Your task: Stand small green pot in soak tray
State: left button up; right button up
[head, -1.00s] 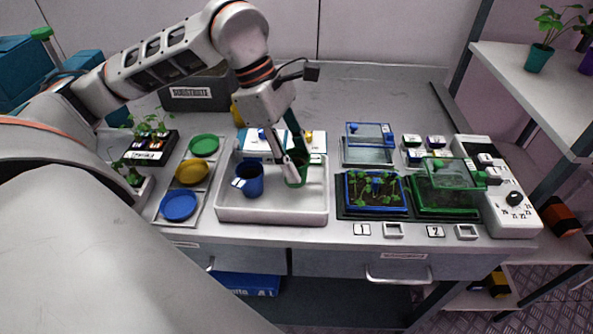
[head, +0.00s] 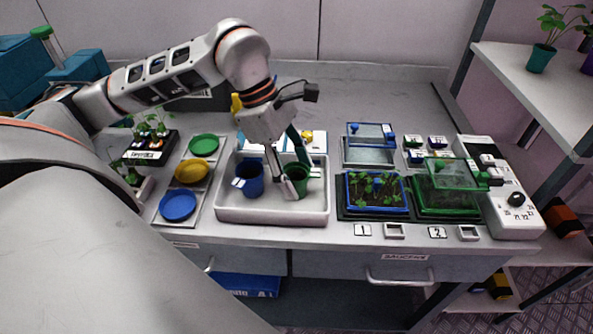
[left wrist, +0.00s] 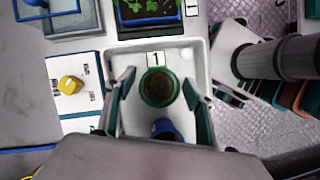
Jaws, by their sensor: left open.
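The small green pot (head: 297,180) stands upright inside the white soak tray (head: 272,214), in its right half. From above, the left wrist view shows its round green rim and dark inside (left wrist: 159,88), with a label "1" beside it. My left gripper (head: 295,174) is open, its fingers apart on either side of the pot; in the left wrist view (left wrist: 160,84) gaps show between fingers and rim. A blue pot (head: 250,179) with a white tag stands in the tray's left half. My right gripper is not in view.
Green, yellow and blue saucers (head: 179,205) lie left of the tray. A blue planter with seedlings (head: 377,209) and a green lidded one (head: 445,210) stand to the right. Behind the tray is a white board with knobs (head: 314,139). The bench's back middle is clear.

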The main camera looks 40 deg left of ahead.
pick_arm(q)
jog(key=shift+r, duration=0.3)
jog(key=p+v, duration=0.1)
jog(key=v, duration=1)
jog(key=shift+a+r, duration=0.2)
jog(key=shift+r, duration=0.15)
jog(key=shift+s, duration=0.1)
